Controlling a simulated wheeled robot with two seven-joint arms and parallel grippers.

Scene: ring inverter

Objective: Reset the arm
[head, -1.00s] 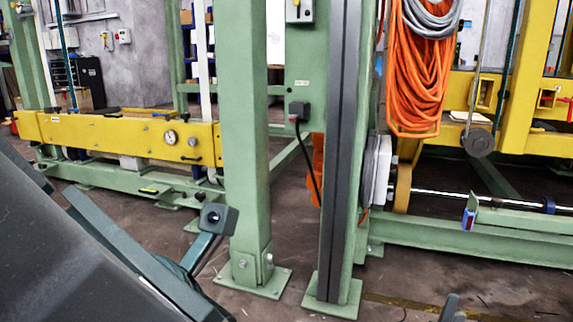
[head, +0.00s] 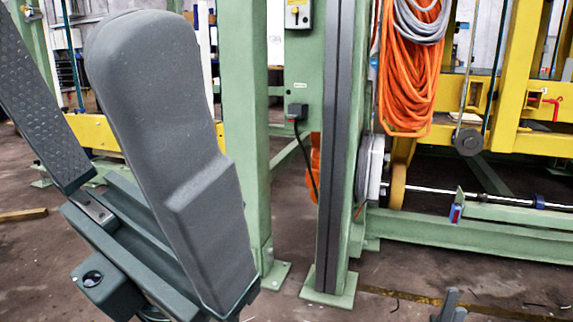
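One finger shows a dark textured pad at the left edge. The other finger is a broad, rounded grey shape. A wide gap lies between them, with nothing held in it. The gripper's body is at the lower left, and the arm behind it is hidden below the frame.
A green post (head: 243,130) stands just right of the gripper, with a dark-faced green post (head: 331,150) beyond it. Orange cable (head: 408,85) hangs at the right. A yellow beam (head: 92,130) is partly covered by the gripper. Concrete floor (head: 420,265) is mostly clear at lower right.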

